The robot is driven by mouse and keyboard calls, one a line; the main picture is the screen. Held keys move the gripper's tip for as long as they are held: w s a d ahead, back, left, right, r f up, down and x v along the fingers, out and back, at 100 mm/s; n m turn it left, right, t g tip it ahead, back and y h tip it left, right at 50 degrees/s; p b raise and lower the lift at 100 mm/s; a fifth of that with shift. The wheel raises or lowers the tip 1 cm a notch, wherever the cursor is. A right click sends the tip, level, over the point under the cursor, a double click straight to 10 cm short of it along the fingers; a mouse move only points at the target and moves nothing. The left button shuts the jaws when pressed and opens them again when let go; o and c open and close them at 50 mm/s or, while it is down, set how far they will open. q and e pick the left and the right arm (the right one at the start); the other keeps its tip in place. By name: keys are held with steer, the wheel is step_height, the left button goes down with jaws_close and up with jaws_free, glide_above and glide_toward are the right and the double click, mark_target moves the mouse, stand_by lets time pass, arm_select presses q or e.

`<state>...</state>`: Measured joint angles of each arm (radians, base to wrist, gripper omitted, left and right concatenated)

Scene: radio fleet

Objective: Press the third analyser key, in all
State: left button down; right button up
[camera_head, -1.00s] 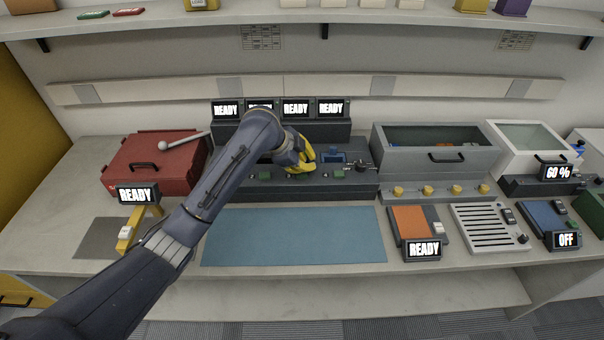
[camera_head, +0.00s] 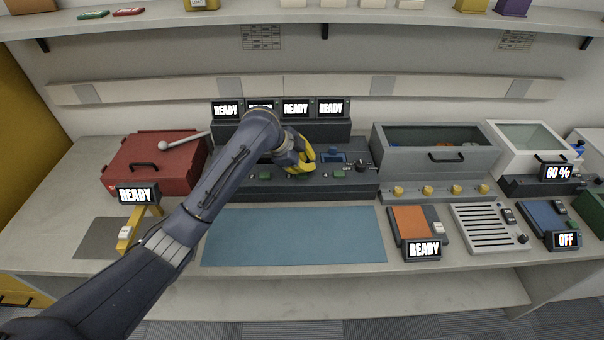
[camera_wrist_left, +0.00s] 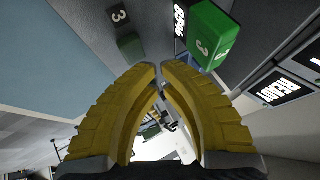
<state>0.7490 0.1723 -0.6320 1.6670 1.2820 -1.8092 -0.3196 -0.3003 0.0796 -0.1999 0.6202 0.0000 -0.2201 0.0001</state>
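The dark analyser (camera_head: 247,187) stands at the back middle of the bench, with several READY screens above it. My left gripper (camera_head: 306,166) is over its front panel and hides the area below the third screen (camera_head: 296,108). In the left wrist view its yellow fingers (camera_wrist_left: 160,68) have their tips nearly together, with nothing seen between them. A dark green key (camera_wrist_left: 131,46) lies beside a label 3 (camera_wrist_left: 118,14), apart from the fingertips in the picture. A bright green block marked 3 (camera_wrist_left: 208,38) is close by the tips. My right gripper is not in view.
Other green keys show on the panel at left (camera_head: 265,175) and right (camera_head: 338,174). A red case (camera_head: 130,170) is at left, a grey bin (camera_head: 435,160) at right. The blue mat (camera_head: 294,236) in front is clear.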

arm_select(q)
steer(key=shift+f, duration=0.9)
stand_by(1.4)
steer(key=shift+r, duration=0.9)
steer(key=shift+r, duration=2.5)
